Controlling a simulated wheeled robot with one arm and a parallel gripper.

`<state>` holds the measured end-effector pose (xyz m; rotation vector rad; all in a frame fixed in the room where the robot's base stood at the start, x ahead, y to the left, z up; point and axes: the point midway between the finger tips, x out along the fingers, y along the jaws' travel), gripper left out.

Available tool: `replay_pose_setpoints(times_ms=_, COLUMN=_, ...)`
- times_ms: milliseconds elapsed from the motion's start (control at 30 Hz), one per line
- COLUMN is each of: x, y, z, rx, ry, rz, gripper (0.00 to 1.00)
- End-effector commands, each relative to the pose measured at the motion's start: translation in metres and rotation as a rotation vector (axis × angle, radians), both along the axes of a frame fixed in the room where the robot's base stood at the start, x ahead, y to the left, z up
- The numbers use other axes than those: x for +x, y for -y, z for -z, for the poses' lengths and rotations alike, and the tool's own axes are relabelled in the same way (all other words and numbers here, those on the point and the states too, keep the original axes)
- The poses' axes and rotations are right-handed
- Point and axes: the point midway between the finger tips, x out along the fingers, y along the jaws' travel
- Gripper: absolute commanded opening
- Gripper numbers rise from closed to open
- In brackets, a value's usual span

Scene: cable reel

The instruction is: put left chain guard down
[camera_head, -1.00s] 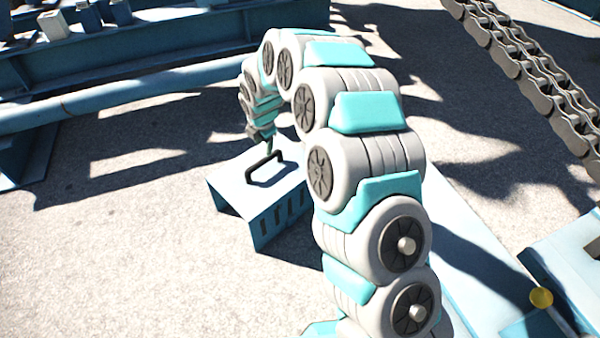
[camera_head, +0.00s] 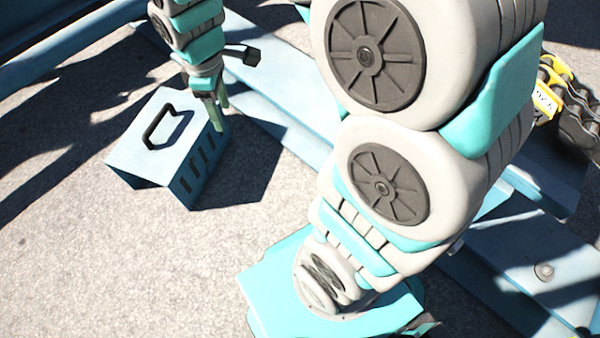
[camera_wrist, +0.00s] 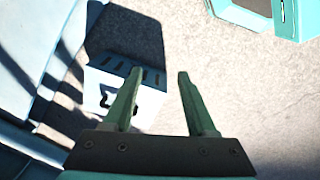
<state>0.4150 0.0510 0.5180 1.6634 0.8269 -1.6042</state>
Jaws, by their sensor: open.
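The left chain guard (camera_head: 128,152) is a light blue bent-plate cover with slots in its side and a black handle (camera_head: 153,130) on top. It rests on the concrete ground in the head view. My gripper (camera_head: 222,118) is open and empty, just right of the guard in that view and apart from the handle. In the wrist view, the guard (camera_wrist: 96,84) shows beyond the left finger of my gripper (camera_wrist: 159,72), which hides part of it. Nothing is between the fingers.
A blue steel beam (camera_head: 275,115) runs along the ground behind and right of the guard. A dark chain with a yellow tag (camera_head: 545,97) lies at the right. Bare concrete (camera_head: 80,240) is free left of and in front of the guard.

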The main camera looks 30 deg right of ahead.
Motion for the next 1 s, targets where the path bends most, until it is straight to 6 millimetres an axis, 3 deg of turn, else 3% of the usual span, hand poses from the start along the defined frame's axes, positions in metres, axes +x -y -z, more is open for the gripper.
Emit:
replay_pose_setpoints(times_ms=33, x=-0.024, y=0.010, z=-0.006, rx=-0.002, ry=-0.014, rz=0.090, gripper=0.57)
replay_pose_setpoints(times_ms=300, x=-0.142, y=0.042, z=-0.018, rx=-0.022, ry=-0.111, rz=0.602, gripper=0.57)
replay_pose_setpoints(times_ms=500, x=-0.202, y=0.050, z=-0.016, rx=-0.040, ry=-0.163, rz=0.873, gripper=0.57)
replay_pose_setpoints(times_ms=700, x=-0.221, y=0.051, z=-0.015, rx=-0.047, ry=-0.178, rz=0.965, gripper=0.57)
replay_pose_setpoints(times_ms=1000, x=-0.220, y=0.051, z=-0.018, rx=-0.047, ry=-0.179, rz=0.965, gripper=0.57)
